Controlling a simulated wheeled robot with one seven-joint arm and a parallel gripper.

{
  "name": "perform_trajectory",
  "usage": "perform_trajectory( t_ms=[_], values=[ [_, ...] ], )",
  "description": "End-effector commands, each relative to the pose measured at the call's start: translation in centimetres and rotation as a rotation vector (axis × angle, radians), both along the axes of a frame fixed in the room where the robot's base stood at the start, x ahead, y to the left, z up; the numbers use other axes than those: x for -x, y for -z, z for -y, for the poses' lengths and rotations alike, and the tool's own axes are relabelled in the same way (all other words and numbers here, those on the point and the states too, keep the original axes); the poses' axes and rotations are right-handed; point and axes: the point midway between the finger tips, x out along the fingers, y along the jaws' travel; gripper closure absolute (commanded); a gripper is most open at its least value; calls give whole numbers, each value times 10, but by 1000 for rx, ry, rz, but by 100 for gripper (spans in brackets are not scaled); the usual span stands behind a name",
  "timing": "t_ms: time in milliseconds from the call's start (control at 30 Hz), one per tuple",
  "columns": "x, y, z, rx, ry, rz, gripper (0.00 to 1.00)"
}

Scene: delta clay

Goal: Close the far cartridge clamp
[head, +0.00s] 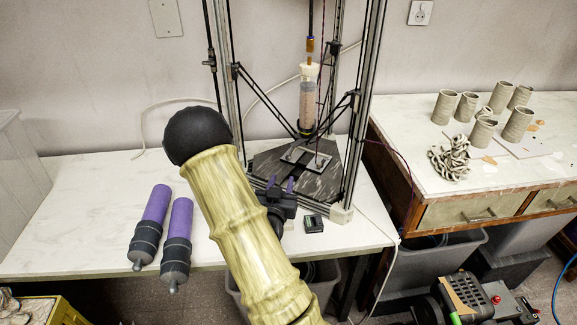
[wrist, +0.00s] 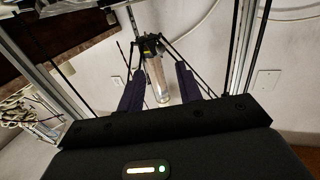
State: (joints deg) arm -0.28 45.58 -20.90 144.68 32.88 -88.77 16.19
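A clear cartridge (head: 308,103) of pale clay hangs upright inside the delta printer frame (head: 223,60). It has a white cap on top and a dark holder (head: 304,132) around its lower end. My gripper (head: 281,182) is low at the printer's front, nearer than the cartridge. Its two purple fingers are apart with nothing between them. In the wrist view, which is upside down, the cartridge (wrist: 157,78) shows beyond and between the fingers. I cannot make out the far clamp or its state.
Thin black rods and metal posts surround the cartridge. Two purple-and-grey cylinders (head: 150,222) lie on the white table (head: 90,190) at left. A small black device (head: 314,223) sits near the printer's front. Clay cups (head: 445,106) stand on the right bench.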

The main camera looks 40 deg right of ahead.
Motion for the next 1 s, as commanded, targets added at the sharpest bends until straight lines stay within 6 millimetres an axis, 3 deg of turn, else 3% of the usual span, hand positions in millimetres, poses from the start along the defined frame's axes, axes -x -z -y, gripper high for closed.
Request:
perform_trajectory(
  t_ms=[600,1000],
  values=[
    [-69,-1,78,1,0,1,65],
    [-77,0,88,1,-1,-1,65]
  ],
)
